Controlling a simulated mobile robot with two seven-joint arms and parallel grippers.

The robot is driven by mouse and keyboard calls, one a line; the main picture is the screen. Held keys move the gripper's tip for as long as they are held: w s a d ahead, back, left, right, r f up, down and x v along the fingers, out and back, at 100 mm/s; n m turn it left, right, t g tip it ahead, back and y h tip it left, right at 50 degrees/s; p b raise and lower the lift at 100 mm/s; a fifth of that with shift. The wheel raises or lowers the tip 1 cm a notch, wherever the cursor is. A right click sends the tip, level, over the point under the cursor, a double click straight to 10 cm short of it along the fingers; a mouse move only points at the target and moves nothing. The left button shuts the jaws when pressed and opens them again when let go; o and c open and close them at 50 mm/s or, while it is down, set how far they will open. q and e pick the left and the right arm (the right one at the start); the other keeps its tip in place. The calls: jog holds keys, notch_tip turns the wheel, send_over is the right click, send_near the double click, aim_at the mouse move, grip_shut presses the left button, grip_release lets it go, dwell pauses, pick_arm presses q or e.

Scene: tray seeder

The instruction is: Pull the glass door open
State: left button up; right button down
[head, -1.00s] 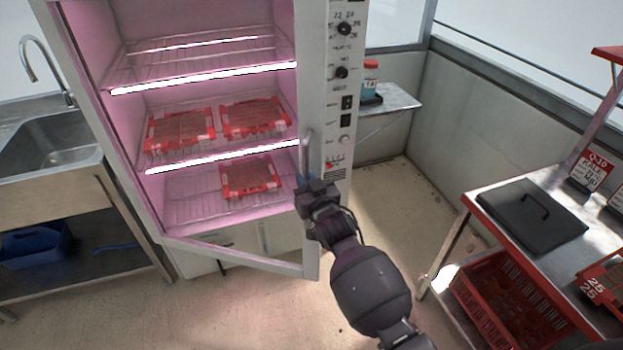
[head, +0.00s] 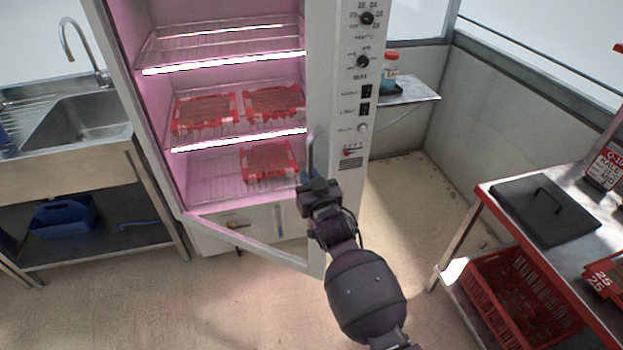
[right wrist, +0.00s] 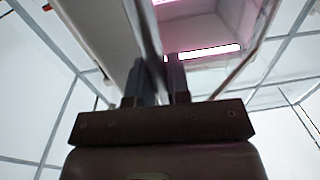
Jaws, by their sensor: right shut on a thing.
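The glass door (head: 250,245) of the lit cabinet stands ajar, its lower frame edge slanting out toward me. The shelves show through it. Its upright metal handle (head: 312,150) is on the right side of the door frame. My right gripper (head: 311,181) is shut on the lower part of the handle. In the right wrist view, the handle (right wrist: 148,45) runs up from between the two fingers of the right gripper (right wrist: 156,80). My left gripper is not in view.
The cabinet (head: 337,110) holds red trays (head: 268,162) on wire shelves. A sink bench (head: 70,165) stands at left. At right is a metal table (head: 490,205) with a black lid (head: 545,210) and a red crate (head: 520,300) below. Bare floor lies in front.

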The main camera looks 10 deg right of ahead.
jog(key=shift+a, duration=0.1)
jog(key=c, duration=1.1)
grip_release()
jog(key=s+d, duration=0.1)
jog(key=s, duration=0.9)
jog(key=shift+s+d, duration=0.3)
jog(key=shift+d, duration=0.1)
